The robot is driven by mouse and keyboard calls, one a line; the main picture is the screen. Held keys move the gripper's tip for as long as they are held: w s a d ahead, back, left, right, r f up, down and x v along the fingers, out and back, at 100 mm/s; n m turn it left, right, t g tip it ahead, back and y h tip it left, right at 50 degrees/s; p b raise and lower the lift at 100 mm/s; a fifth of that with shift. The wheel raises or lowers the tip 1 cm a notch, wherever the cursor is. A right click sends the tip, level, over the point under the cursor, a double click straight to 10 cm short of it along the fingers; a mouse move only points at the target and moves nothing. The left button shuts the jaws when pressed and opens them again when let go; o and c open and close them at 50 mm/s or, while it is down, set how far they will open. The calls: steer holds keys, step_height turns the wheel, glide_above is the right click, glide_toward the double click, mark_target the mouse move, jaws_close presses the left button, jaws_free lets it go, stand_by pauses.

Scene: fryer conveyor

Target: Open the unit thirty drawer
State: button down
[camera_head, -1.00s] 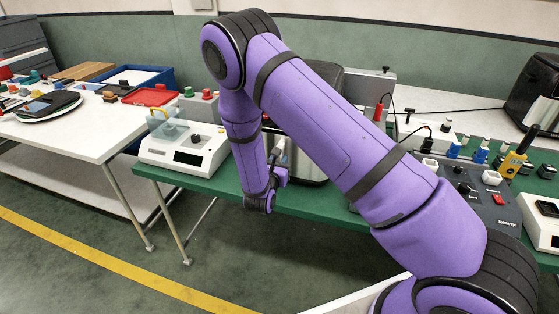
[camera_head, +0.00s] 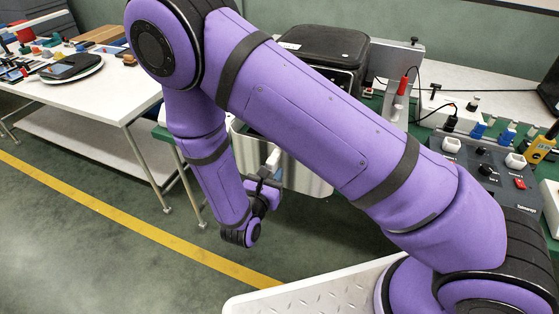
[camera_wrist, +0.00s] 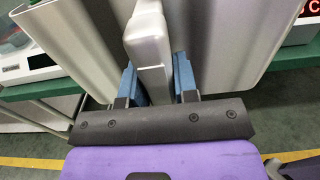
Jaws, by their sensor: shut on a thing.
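The black countertop unit (camera_head: 325,45) stands on the green-topped table, partly hidden behind my purple arm. Its silver drawer (camera_head: 310,176) sticks out past the table's front edge, over the floor. In the wrist view, the drawer's silver front (camera_wrist: 225,45) fills the upper middle. The pale handle (camera_head: 273,158) juts from the drawer; in the wrist view it is a grey block (camera_wrist: 149,45) between the blue finger pads. My gripper (camera_head: 264,182) is shut on this handle. My arm hides part of the drawer and most of the unit's front, so I cannot read a unit number.
A white table (camera_head: 95,90) with a scale and small coloured parts stands at left. A grey control box (camera_head: 490,170), red probe (camera_head: 402,86) and yellow tool (camera_head: 540,149) are at right. The floor with a yellow line (camera_head: 130,220) is clear at lower left.

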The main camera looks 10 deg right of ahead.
steer(key=shift+v, duration=1.1)
steer(key=c, duration=0.9)
jaws_free()
